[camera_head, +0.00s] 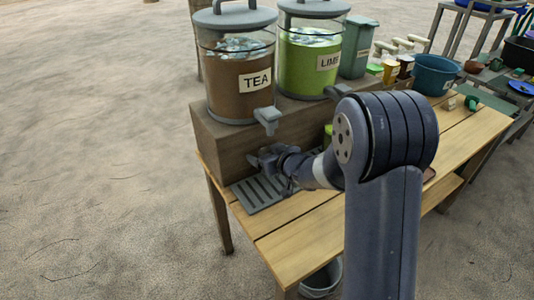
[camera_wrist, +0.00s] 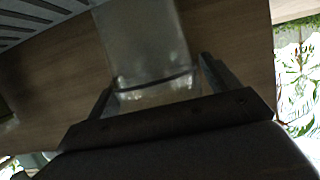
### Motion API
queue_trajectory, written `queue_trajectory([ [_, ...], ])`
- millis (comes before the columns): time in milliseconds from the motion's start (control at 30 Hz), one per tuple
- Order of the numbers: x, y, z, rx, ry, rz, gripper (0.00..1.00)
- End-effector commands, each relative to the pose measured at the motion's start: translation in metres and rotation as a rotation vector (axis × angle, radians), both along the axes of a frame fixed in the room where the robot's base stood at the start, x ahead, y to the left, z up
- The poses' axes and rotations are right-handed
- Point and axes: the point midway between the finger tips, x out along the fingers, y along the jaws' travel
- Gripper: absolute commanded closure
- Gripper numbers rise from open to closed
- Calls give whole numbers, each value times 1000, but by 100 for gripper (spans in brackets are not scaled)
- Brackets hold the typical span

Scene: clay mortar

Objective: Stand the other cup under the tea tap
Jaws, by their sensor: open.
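The brown tea tank (camera_head: 240,90), labelled TEA, stands on a wooden box. Its grey tap (camera_head: 267,120) juts out above the slatted drip tray (camera_head: 258,195). My gripper (camera_head: 262,160) is low at the box front, below the tea tap and above the tray. In the wrist view my gripper (camera_wrist: 155,85) is open, its fingers on either side of a pale, seemingly see-through body (camera_wrist: 145,45). This may be a cup, but I cannot tell for certain. The head view does not show it clearly. The slatted tray also shows in the wrist view (camera_wrist: 35,15).
The lime tank (camera_head: 308,62) stands right of the tea tank. A green patch (camera_head: 328,130) shows behind my arm, which hides much of the table (camera_head: 300,240). A grey bin (camera_head: 357,48), small containers and a teal bucket (camera_head: 435,74) stand farther right. A pail (camera_head: 321,280) is under the table.

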Motion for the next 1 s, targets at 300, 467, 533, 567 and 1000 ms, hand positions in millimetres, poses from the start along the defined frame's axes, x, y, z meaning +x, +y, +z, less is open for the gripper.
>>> queue_trajectory([
  [300,-4,-4,8,0,0,-1,17],
  [467,-27,-19,19,0,-1,-2,17],
  [533,-39,-27,26,0,-1,-3,17],
  [567,-44,-31,28,0,-1,-3,17],
  [1000,-91,-61,50,0,0,0,17],
])
